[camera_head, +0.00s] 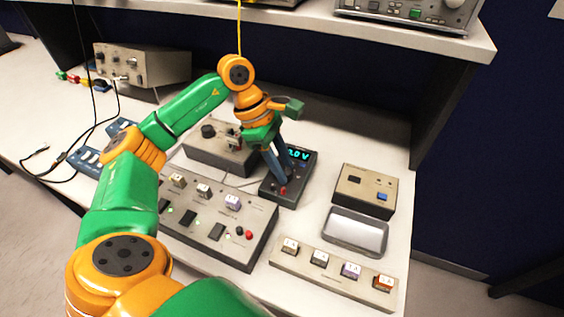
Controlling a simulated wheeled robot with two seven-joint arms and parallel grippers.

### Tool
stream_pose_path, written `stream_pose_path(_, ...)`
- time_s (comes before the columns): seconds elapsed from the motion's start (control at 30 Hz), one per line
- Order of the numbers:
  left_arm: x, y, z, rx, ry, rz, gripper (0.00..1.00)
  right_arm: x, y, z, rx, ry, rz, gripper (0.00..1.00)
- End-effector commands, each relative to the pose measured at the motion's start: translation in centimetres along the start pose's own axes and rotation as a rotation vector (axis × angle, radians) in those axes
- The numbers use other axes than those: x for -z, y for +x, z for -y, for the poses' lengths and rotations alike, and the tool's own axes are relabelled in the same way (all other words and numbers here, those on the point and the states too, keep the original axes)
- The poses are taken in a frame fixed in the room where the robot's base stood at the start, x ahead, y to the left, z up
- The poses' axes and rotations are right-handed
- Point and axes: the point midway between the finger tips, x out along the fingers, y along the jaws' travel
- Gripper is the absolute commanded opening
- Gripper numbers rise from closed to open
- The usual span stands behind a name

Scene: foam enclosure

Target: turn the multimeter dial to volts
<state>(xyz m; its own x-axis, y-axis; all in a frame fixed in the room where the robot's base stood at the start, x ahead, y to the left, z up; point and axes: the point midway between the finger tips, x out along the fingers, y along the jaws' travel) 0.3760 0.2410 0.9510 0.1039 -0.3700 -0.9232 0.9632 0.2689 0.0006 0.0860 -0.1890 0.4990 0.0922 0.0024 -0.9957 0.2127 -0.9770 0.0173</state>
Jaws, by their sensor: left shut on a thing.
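The multimeter (301,180) is a dark upright-faced box lying on the bench near the middle. Its cyan display (298,154) is partly covered by my gripper, and the part that shows reads like "0.0 V". My left gripper (282,180) reaches down over the multimeter's face, with its blue-grey fingers pointing at the lower part. It is shut on the dial, which the fingers mostly hide, so I cannot read its pointer. A small red spot (283,191) shows by the fingertips. My right gripper is not in view.
To the right are a small box with a blue button (352,202), an empty tray (373,232) and a strip of labelled blocks (310,274).

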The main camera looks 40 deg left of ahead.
Motion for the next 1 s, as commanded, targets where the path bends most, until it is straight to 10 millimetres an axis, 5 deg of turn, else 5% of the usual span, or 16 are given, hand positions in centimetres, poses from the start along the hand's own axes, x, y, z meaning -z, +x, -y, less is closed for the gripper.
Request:
stream_pose_path(0.57, 0.0, 0.08, 0.03, 0.017, 0.035, 0.0, 0.0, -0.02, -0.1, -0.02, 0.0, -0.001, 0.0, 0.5)
stream_pose_path(0.6, 0.0, 0.09, 0.03, 0.017, 0.034, 0.0, 0.39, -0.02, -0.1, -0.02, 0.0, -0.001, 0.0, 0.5)
stream_pose_path(0.7, 0.0, 0.08, 0.03, 0.016, 0.034, -0.001, 0.66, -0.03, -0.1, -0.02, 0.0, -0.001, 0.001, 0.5)
stream_pose_path(1.0, -0.01, -0.13, -0.03, 0.014, 0.034, 0.0, 0.66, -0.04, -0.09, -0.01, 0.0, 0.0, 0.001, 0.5)
